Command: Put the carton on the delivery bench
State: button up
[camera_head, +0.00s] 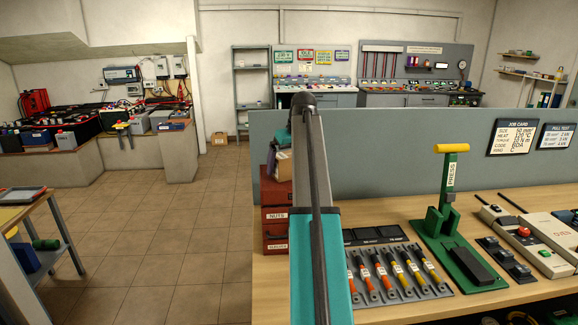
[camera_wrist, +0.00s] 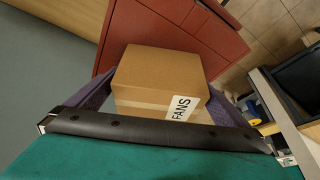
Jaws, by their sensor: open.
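A brown carton (camera_wrist: 158,75) labelled FANS shows in the wrist view, with a paler tape band along its near side. My gripper (camera_wrist: 157,98) is open, with one purple finger on the left of the carton and one on the right. The carton lies between the fingers; I cannot tell whether they touch it. No bench is marked as the delivery bench in these views.
Red drawers (camera_head: 276,228) stand beside my arm. The wooden workbench (camera_head: 390,314) on the right carries a green press (camera_head: 452,235) and a tool rack. A small table (camera_head: 38,208) stands left, with clear tiled floor (camera_head: 170,235) between.

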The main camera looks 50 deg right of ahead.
aim_at(288, 154)
dwell(0.3)
jog(key=c, duration=1.3)
jog(key=shift+c, duration=0.2)
jog(key=shift+r, duration=0.2)
jog(key=shift+w+r+b, duration=0.1)
jog(key=shift+r+b, duration=0.6)
jog(key=shift+r, duration=0.8)
jog(key=s+a+b, duration=0.1)
jog(key=s+a, duration=0.3)
jog(key=a, duration=0.2)
jog(key=s+a+r+b, duration=0.1)
jog(key=s+a+b, duration=0.1)
jog(key=s+a, duration=0.2)
jog(key=a, duration=0.3)
jog(key=shift+s+a+r, duration=0.25)
jog(key=shift+s+r, duration=0.05)
